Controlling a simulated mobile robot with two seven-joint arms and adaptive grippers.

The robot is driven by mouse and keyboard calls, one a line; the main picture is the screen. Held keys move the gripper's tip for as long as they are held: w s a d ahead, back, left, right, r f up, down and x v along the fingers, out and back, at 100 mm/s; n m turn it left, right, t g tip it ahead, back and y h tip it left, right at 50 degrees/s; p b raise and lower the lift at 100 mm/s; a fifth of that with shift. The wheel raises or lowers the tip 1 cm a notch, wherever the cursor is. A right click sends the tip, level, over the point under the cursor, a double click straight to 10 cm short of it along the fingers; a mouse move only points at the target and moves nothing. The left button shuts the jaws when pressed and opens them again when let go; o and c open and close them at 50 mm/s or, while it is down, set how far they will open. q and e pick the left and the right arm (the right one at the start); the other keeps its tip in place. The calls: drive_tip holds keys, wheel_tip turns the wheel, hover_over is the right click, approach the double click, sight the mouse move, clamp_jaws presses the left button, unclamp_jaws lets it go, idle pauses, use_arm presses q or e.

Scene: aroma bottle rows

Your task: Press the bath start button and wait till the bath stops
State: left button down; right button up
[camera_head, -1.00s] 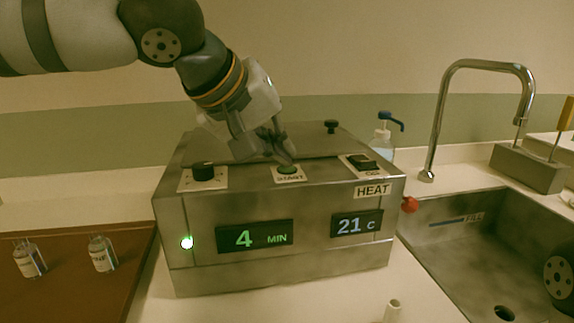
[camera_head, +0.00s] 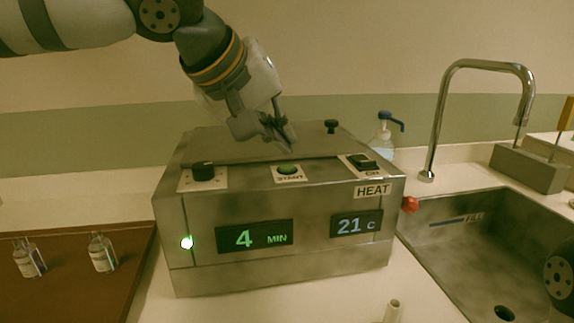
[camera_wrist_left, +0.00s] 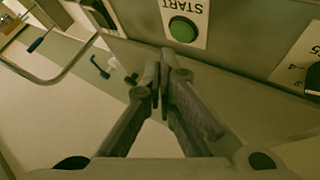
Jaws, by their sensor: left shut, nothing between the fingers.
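The metal bath (camera_head: 280,225) stands on the counter. My right gripper is not in view.
A black knob (camera_head: 203,171) and a heat switch (camera_head: 361,162) flank the button. A sink (camera_head: 470,225) with a tall faucet (camera_head: 440,100) lies right. Two bottles (camera_head: 103,252) stand on a brown tray (camera_head: 60,300) at left. A pump bottle (camera_head: 383,140) stands behind.

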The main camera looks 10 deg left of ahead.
sight(282, 165)
use_arm(q)
drive_tip(key=shift+r, duration=2.25)
